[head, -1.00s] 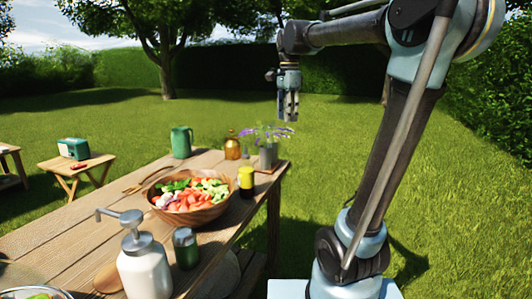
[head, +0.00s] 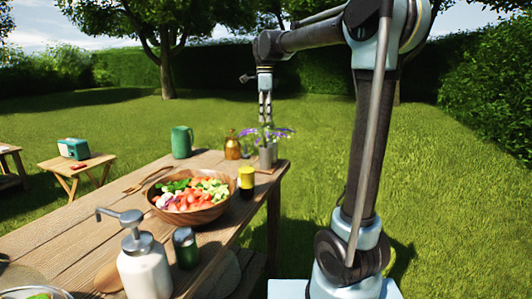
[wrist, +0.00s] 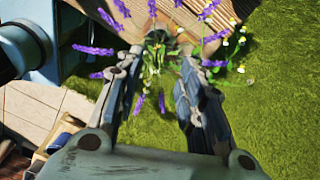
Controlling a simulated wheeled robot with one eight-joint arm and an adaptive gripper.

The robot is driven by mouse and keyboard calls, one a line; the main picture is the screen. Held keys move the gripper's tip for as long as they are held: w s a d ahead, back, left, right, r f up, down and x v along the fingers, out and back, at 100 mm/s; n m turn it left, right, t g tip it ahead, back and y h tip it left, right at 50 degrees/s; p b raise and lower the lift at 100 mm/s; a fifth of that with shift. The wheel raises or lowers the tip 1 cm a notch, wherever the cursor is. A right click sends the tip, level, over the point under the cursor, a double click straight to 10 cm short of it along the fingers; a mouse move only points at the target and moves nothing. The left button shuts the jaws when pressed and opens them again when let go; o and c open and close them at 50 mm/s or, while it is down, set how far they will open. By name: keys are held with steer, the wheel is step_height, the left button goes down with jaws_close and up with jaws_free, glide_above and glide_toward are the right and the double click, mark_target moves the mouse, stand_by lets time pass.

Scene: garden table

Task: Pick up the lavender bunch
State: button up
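The lavender bunch (head: 277,133), purple spikes on green stems, stands in a small grey pot (head: 266,157) at the far right end of the wooden table. My gripper (head: 265,112) points down just above the bunch. In the wrist view, my gripper (wrist: 158,68) has its two fingers spread apart, and the lavender's green stems and purple flowers (wrist: 95,50) show between and around the fingertips. Nothing is visibly clamped. The pot is hard to make out in the wrist view.
A brass bottle (head: 232,148) and a green pitcher (head: 182,142) stand left of the pot. A yellow-topped jar (head: 246,178) and a salad bowl (head: 190,213) are nearer. A white pump bottle (head: 145,270) is in front. Open lawn (head: 440,190) lies to the right.

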mark_target(266, 137)
step_height(266, 137, down, 10)
steer(key=shift+s, duration=0.1)
stand_by(0.5)
jaws_close()
